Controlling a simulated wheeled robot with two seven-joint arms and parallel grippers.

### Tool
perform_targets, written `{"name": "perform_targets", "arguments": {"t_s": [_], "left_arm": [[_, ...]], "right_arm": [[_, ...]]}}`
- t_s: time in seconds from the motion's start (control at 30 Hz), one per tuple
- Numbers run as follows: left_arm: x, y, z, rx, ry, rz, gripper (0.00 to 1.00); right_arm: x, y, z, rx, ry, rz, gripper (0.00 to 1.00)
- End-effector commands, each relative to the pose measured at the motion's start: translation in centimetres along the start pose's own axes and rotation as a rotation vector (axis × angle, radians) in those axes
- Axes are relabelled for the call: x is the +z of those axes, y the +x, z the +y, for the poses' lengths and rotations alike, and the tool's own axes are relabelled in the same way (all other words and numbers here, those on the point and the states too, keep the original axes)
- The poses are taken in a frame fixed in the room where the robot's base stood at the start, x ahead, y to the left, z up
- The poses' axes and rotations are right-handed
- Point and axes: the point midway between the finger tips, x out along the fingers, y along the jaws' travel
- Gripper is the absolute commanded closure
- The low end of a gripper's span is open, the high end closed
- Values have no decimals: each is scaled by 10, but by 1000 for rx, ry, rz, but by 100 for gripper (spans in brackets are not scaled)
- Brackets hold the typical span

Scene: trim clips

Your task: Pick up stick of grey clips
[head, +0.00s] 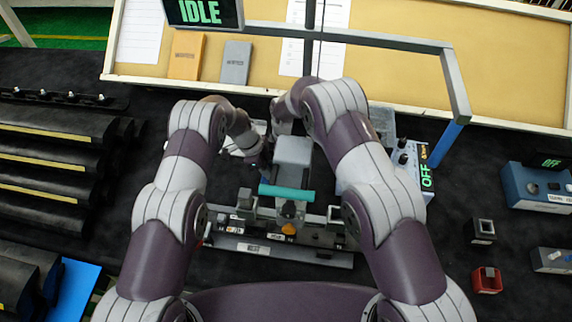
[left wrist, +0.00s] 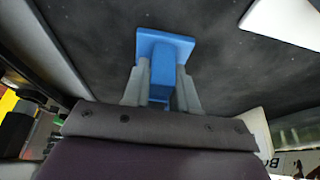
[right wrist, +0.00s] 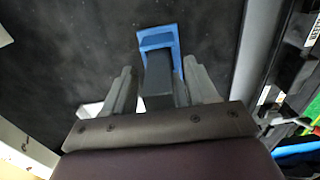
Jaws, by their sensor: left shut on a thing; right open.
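In the left wrist view my left gripper (left wrist: 161,78) is shut on a blue block-shaped piece with a wide square blue plate (left wrist: 165,40) at its far end. In the right wrist view my right gripper (right wrist: 162,72) is open, its fingers on either side of a dark grey bar (right wrist: 157,78). The bar may be the stick of grey clips, but I cannot tell for sure. A blue bracket-like piece (right wrist: 160,38) is at its far end. In the head view both grippers are hidden behind the wrists and the grey press; no separate clips can be made out.
A grey press with a teal handle (head: 286,193) stands in front of my wrists on a rail fixture (head: 280,253). A control box (head: 404,158) reading OFF is right of it. A tan board (head: 390,70) runs behind.

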Motion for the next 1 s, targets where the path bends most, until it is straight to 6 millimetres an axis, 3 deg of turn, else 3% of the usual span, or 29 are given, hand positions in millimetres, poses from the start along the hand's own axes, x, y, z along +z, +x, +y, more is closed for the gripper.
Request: {"name": "perform_targets", "arguments": {"t_s": [0.2, 0.4, 0.7, 1.0], "left_arm": [[0, 0, 0, 0, 0, 0, 100], [0, 0, 0, 0, 0, 0, 100], [0, 0, 0, 0, 0, 0, 100], [0, 0, 0, 0, 0, 0, 100]], "right_arm": [[0, 2, 0, 1, 0, 0, 43], [0, 2, 0, 1, 0, 0, 98], [0, -5, 1, 2, 0, 1, 98], [0, -75, 1, 4, 0, 2, 98]]}}
